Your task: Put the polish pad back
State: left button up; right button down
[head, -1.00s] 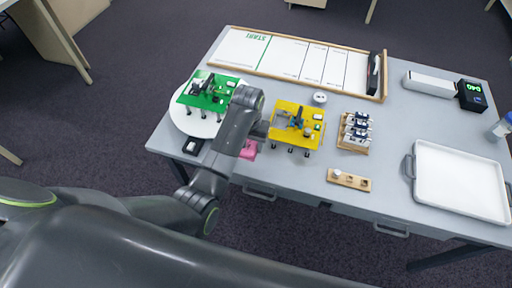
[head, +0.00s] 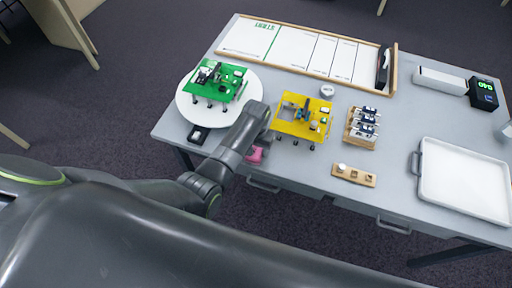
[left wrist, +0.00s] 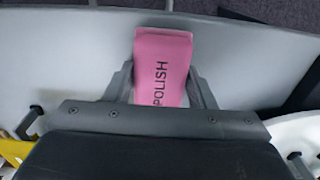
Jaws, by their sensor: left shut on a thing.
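The polish pad is a pink block marked POLISH; it shows in the left wrist view (left wrist: 163,48) between the fingers of my left gripper (left wrist: 162,78). The gripper is shut on it. In the head view part of the pad (head: 256,153) shows beside my arm, near the table's front edge, between the white turntable and the yellow board. My arm hides the fingers there. I cannot tell whether the pad touches the table. My right gripper is not in view.
A green board (head: 214,82) stands on the white turntable (head: 187,106). The yellow board (head: 290,127) stands right of my arm. A wooden rack (head: 361,142), wooden strip (head: 354,175) and white tray (head: 465,182) are further right.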

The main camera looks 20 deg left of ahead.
aim_at(256, 148)
pick_arm(q)
jog(key=shift+f, duration=0.1)
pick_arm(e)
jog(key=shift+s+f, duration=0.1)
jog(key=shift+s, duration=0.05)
pick_arm(q)
jog(key=o, duration=0.9)
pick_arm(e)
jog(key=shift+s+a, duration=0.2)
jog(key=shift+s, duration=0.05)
pick_arm(q)
jog(key=shift+r, duration=0.55)
notch_tip(256, 148, up, 11)
jog(key=shift+r, duration=0.1)
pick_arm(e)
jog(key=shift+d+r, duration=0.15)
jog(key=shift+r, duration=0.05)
